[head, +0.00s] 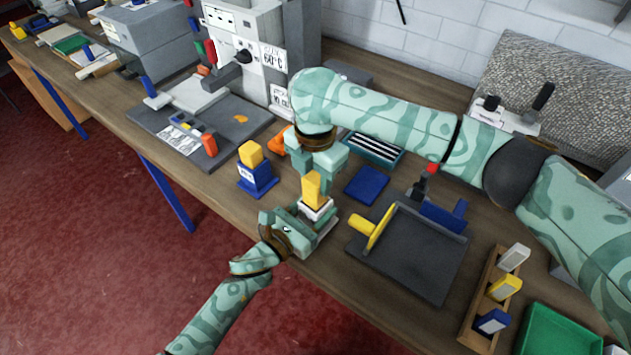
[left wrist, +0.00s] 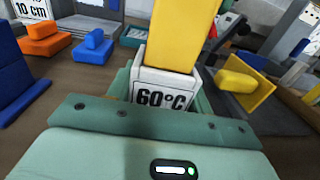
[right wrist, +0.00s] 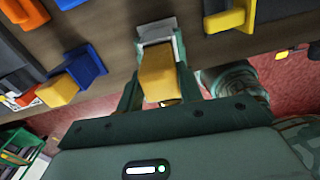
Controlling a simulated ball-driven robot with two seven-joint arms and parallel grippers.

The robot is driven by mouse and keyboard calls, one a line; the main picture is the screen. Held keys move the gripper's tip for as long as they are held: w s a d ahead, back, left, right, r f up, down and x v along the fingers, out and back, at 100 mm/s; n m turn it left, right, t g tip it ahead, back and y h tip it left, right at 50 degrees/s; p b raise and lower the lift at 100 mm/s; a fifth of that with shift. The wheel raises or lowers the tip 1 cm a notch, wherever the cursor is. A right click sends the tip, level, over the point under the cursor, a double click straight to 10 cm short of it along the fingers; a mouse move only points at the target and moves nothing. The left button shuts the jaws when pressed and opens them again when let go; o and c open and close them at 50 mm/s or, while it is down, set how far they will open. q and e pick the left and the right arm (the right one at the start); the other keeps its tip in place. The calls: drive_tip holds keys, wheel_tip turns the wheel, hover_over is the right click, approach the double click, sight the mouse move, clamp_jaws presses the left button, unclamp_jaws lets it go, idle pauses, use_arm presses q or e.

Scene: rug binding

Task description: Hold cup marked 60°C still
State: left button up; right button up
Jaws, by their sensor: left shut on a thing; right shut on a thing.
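The cup marked 60°C (left wrist: 163,98) is a small white cup; its label faces the left wrist camera. In the head view the cup (head: 317,213) is near the table's front edge. My left gripper (head: 308,222) is shut on it from the front. A yellow block (head: 312,187) stands upright in the cup and sticks out of its top; it also fills the middle of the left wrist view (left wrist: 180,35). My right gripper (head: 316,165) is shut on the yellow block (right wrist: 158,75) from above. I cannot tell whether the cup touches the table.
A blue holder with a yellow top (head: 257,175) stands left of the cup. A dark tray with a yellow-handled tool (head: 410,250) lies to the right, with a blue pad (head: 367,186) behind.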

drive_tip(key=shift+r, duration=2.4)
use_arm(q)
drive_tip(key=o, duration=1.2)
drive_tip(key=v, duration=1.2)
drive_tip(key=shift+a, duration=0.15)
